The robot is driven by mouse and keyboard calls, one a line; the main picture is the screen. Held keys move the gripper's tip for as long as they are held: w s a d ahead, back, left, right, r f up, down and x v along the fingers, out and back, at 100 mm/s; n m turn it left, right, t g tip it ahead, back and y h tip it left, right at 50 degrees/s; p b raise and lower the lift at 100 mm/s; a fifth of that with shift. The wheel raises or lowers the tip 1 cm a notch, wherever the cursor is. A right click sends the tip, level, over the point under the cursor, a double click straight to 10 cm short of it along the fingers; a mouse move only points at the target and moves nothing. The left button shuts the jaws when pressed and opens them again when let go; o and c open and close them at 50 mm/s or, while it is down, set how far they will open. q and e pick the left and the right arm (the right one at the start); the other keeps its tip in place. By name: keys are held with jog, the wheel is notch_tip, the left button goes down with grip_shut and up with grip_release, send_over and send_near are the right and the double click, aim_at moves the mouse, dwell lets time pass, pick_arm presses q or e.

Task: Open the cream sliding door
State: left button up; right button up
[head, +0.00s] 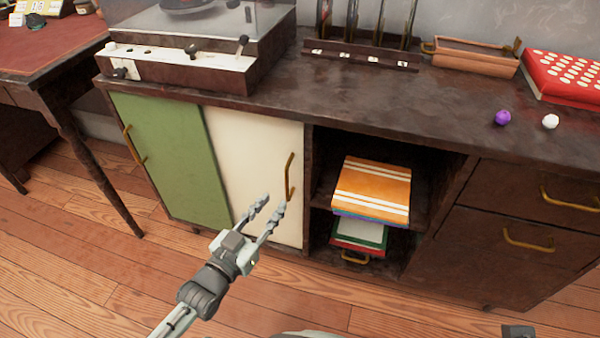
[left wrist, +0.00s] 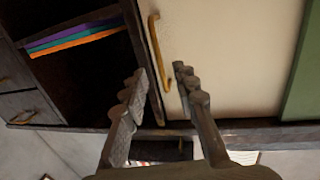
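The cream sliding door (head: 255,165) is in the low dark cabinet, between the green door (head: 172,155) and an open shelf bay. Its brass handle (head: 290,177) stands upright near its right edge. My left gripper (head: 264,207) is in front of the cream door's lower part, open, with its fingers pointing up toward the handle. In the left wrist view the handle (left wrist: 158,50) lies between and ahead of the two spread fingertips, and the cream door (left wrist: 230,60) fills the middle. Nothing is between the fingers. My right gripper is not clearly seen.
The open bay holds an orange striped stack (head: 372,190) and a lower green and red item (head: 360,235). Drawers with brass handles (head: 528,240) are at right. A record player (head: 195,50) stands on top. A desk (head: 50,50) is at left. Floor in front is clear.

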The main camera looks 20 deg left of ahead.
aim_at(286, 184)
pick_arm(q)
jog(key=shift+w+d+r, duration=0.2)
jog(key=shift+w+r, duration=0.3)
jog(key=shift+w, duration=0.15)
jog(key=shift+x, duration=3.15)
pick_arm(e)
jog(key=shift+w+a+r+t, duration=0.3)
jog(key=shift+w+a, duration=0.15)
jog(key=shift+w, duration=0.1)
jog(key=shift+w+a+r+t, duration=0.3)
jog(key=shift+w+a, duration=0.15)
jog(key=shift+w, duration=0.1)
pick_arm(q)
grip_shut()
